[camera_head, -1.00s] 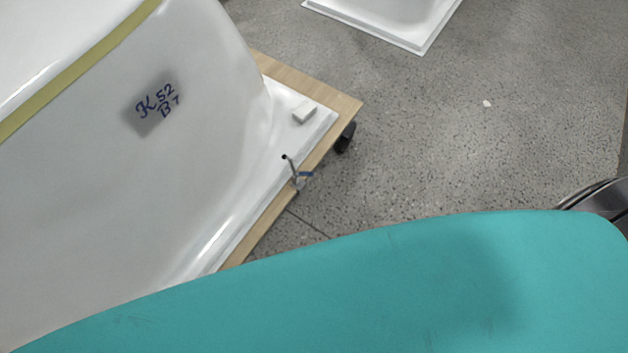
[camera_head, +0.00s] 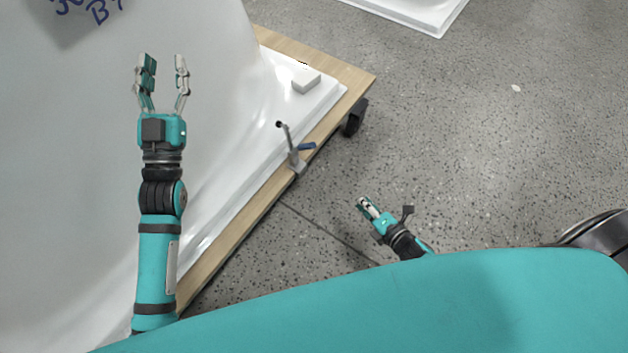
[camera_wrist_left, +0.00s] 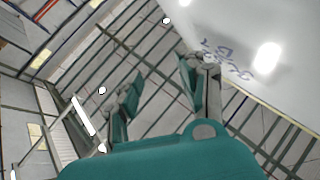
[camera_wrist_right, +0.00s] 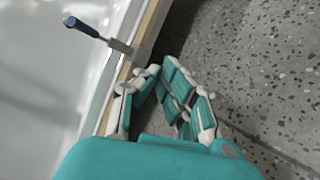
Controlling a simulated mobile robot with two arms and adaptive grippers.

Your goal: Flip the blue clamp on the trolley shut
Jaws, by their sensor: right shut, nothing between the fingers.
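The clamp (camera_head: 294,158) is a small grey metal piece on the wooden edge of the trolley (camera_head: 238,238). My left gripper (camera_head: 164,66) is open and empty, raised in front of the white tub shell (camera_head: 80,190). My right gripper (camera_head: 366,206) is shut and empty, right of and nearer than the clamp, apart from it.
A small white block (camera_head: 306,78) lies on the shell's rim near the trolley corner. A black caster (camera_head: 354,117) is under that corner. Another white shell (camera_head: 410,12) stands at the back. Grey speckled floor (camera_head: 470,150) is open to the right.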

